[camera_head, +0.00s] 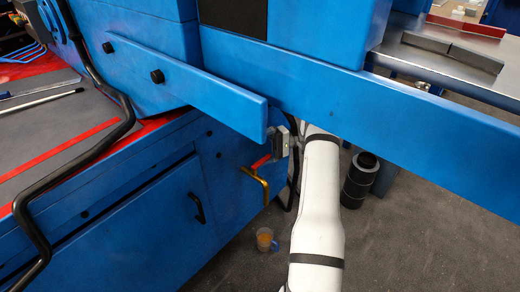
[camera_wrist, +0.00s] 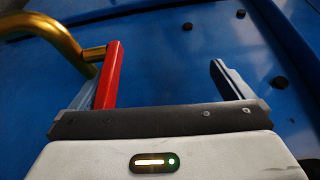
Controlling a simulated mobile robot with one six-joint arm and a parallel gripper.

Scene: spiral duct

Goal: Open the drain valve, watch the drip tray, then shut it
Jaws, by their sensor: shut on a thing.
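The drain valve's red lever (camera_head: 261,161) sits at the top of a curved brass pipe (camera_head: 262,187) on the blue machine's front panel. My gripper (camera_head: 274,153) is at this lever, partly hidden by the blue beam above. In the wrist view, the red lever (camera_wrist: 109,73) lies along the inner side of the left finger, with the brass pipe (camera_wrist: 62,38) behind it. The right finger looks apart from it. A small cup (camera_head: 264,240) with amber contents stands on the floor below the pipe. I cannot make out a separate drip tray.
A long blue beam (camera_head: 400,105) crosses above my arm. A black hose (camera_head: 75,170) runs down the machine's left. Dark cylinders (camera_head: 360,180) stand on the floor to the right of my arm. The grey floor (camera_head: 400,250) at lower right is clear.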

